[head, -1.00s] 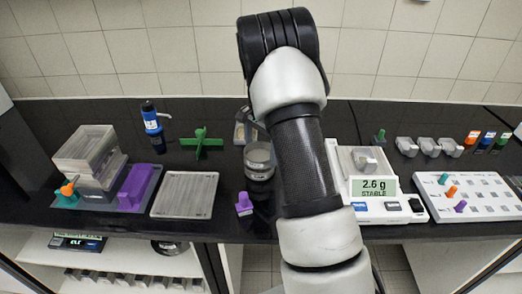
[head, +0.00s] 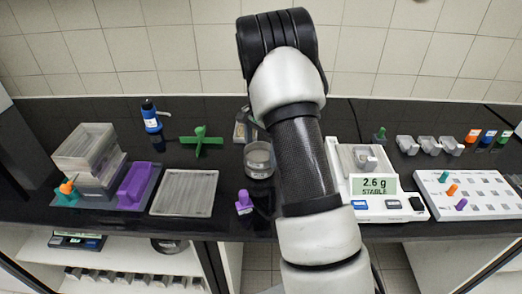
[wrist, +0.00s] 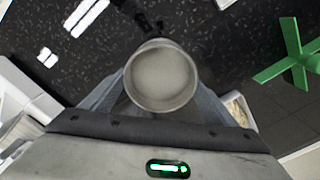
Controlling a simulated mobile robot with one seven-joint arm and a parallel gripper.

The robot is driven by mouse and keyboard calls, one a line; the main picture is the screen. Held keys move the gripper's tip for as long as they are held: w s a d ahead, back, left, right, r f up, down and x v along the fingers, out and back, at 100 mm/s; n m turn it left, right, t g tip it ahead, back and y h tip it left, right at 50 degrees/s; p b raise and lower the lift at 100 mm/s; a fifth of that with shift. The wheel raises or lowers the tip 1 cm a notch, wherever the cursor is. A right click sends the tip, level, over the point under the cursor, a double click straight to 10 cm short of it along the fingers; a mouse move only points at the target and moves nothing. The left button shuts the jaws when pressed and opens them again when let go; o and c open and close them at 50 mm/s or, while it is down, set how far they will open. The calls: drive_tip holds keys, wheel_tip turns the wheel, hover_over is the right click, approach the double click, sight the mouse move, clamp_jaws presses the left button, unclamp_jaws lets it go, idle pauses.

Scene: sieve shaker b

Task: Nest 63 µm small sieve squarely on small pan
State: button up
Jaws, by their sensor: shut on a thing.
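A round, grey metal vessel (head: 258,161), apparently the small sieve, is at the middle of the bench, left of my arm. In the wrist view I look into its open top (wrist: 162,77), which shows a plain pale disc inside a rim. My gripper (wrist: 162,95) is shut on it, with one finger on each side. In the head view my arm hides most of the gripper. I cannot tell whether the small pan is under the vessel, and no label can be read.
A purple clip-like piece (head: 244,202) stands just in front. A flat grey tray (head: 184,207), a green cross-shaped piece (head: 201,143) and a blue-capped bottle (head: 151,117) are to the left. A balance (head: 372,206) reading 2.6 g and a white board with pegs (head: 470,207) are to the right.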

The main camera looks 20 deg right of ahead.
drive_tip(key=shift+f, duration=0.2)
idle(0.5)
drive_tip(key=o, duration=1.2)
drive_tip(key=shift+r+p, duration=2.15)
drive_tip(key=shift+r, duration=1.4)
